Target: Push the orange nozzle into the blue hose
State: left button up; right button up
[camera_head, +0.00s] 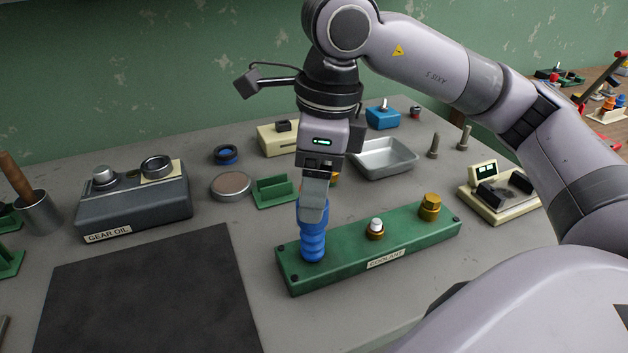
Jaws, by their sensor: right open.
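The blue hose (312,243) is a short ribbed upright piece at the left end of the green block (345,262) labelled COOLANT. My right gripper (313,207) points down at the top of the hose. Its fingers overlap the hose's upper part in the picture. It is open, and I cannot tell whether the fingers touch the hose. A small orange piece (335,179) shows just behind the gripper, mostly hidden, and I cannot tell whether it is the orange nozzle. My left gripper is not in view.
The block also bears a white-tipped fitting (375,226) and a brass fitting (429,207). A GEAR OIL box (135,205) stands at left, behind a dark mat (150,295). A metal tray (383,160) and a green holder (275,191) stand behind the block.

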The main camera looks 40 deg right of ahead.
jog(key=r, duration=0.6)
jog(key=shift+s+d+r, duration=0.25)
jog(key=shift+d+r, duration=0.05)
jog(key=shift+r, duration=0.25)
jog(key=shift+p, duration=0.3)
